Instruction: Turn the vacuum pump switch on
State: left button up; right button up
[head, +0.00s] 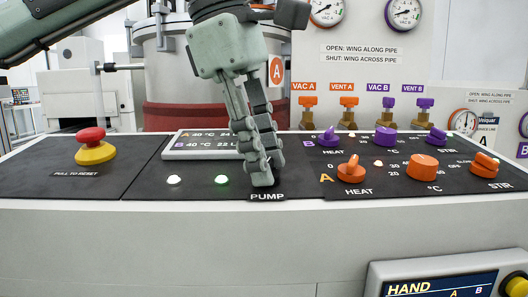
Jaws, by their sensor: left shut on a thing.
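The vacuum pump switch sits at the PUMP label (267,196) on the black control panel (130,180). My left gripper (262,172) points down right behind that label, with its fingers together at the panel. It is shut on the switch, which the fingers hide, so I cannot tell the switch's position. My right gripper is not in view.
A red and yellow stop button (93,145) stands at the panel's left. A small display (196,145) lies behind the fingers. Orange knobs (351,170) and purple knobs (329,136) fill the right side. A HAND screen (440,285) is at lower right.

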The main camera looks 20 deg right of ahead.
pick_arm(q)
jog(key=shift+m, duration=0.6)
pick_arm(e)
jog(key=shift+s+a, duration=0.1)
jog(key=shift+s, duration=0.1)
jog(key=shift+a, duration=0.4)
pick_arm(q)
jog(key=o, duration=1.2)
jog(key=shift+c, duration=0.2)
jog(key=shift+y, duration=0.3)
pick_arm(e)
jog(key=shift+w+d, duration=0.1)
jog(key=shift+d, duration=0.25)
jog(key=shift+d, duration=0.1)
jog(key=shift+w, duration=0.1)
